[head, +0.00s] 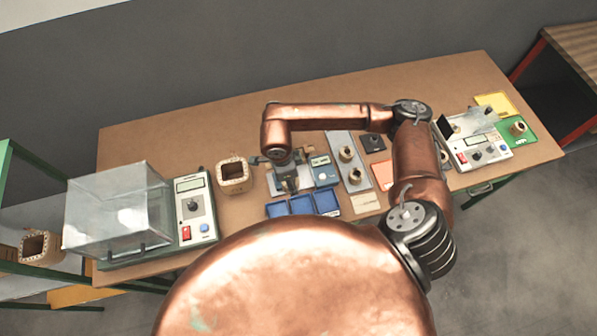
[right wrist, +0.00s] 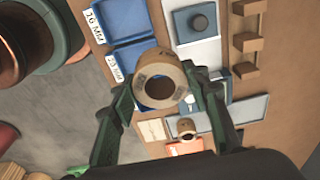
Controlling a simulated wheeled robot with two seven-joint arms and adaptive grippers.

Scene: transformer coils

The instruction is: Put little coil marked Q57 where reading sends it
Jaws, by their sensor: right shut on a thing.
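My right gripper (head: 289,184) is above the middle of the table, close behind the blue trays. In the right wrist view the right gripper (right wrist: 168,98) is shut on a small tan coil (right wrist: 146,72) with a round hole, held between its two dark fingers. The marking on the coil's rim is too small to read. Two more small coils, one (head: 346,153) behind the other (head: 355,175), stand on a grey strip (head: 337,138). Three blue trays (head: 302,205) lie in a row at the front. One tray (right wrist: 122,18) has a label reading 16 MM. The left gripper is not in view.
A blue meter (head: 324,172) stands right of my gripper and a large square coil (head: 233,176) left of it. A tester (head: 195,208) with a clear cover (head: 115,208) fills the left end. Another tester (head: 478,150) and a green mat (head: 523,137) are at the right.

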